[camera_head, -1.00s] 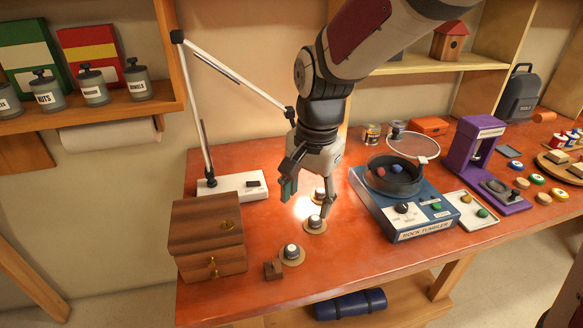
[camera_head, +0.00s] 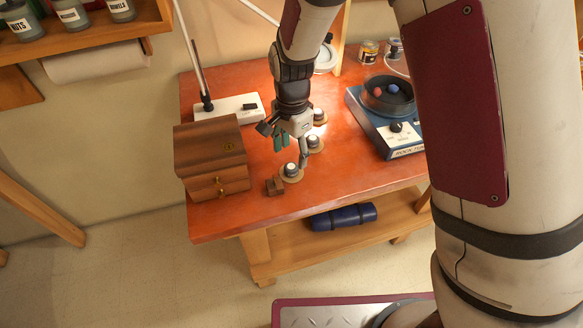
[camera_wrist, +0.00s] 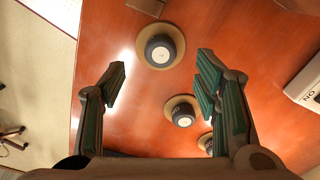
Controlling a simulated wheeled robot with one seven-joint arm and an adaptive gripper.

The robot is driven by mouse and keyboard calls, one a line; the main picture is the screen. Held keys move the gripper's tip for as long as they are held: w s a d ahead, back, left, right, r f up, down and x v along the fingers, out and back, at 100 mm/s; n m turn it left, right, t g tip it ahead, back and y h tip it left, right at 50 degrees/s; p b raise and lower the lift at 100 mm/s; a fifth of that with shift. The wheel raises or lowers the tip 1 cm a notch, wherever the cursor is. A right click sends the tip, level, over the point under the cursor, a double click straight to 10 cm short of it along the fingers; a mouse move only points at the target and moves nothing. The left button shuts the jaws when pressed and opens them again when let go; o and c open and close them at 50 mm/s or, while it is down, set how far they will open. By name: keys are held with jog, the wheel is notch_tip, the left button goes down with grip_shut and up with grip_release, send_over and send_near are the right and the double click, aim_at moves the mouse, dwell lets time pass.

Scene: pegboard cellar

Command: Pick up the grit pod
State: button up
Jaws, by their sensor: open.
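Three small grey pods with pale tops sit upright on round tan discs on the orange-red table (camera_head: 245,215). The front pod (camera_head: 290,169) stands near a small brown block, the middle pod (camera_head: 314,141) behind it to the right, and the back pod (camera_head: 319,114) farthest. I cannot read any marking that tells which is the grit pod. My gripper (camera_head: 290,152) is open and empty above the front pods. In the wrist view, the front pod (camera_wrist: 161,51) shows between the open fingertips (camera_wrist: 161,72); the middle pod (camera_wrist: 183,117) lies nearer the right finger, which partly hides the third.
A wooden box (camera_head: 212,160) stands left of the pods, and a small brown block (camera_head: 274,186) sits close to the front pod. The blue rock tumbler (camera_head: 405,145) is at the right. A white lamp base (camera_head: 235,107) is behind the box.

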aim_at(291, 166)
jog(key=shift+f+p, duration=0.5)
jog(key=shift+f, duration=2.25)
jog(key=c, duration=1.2)
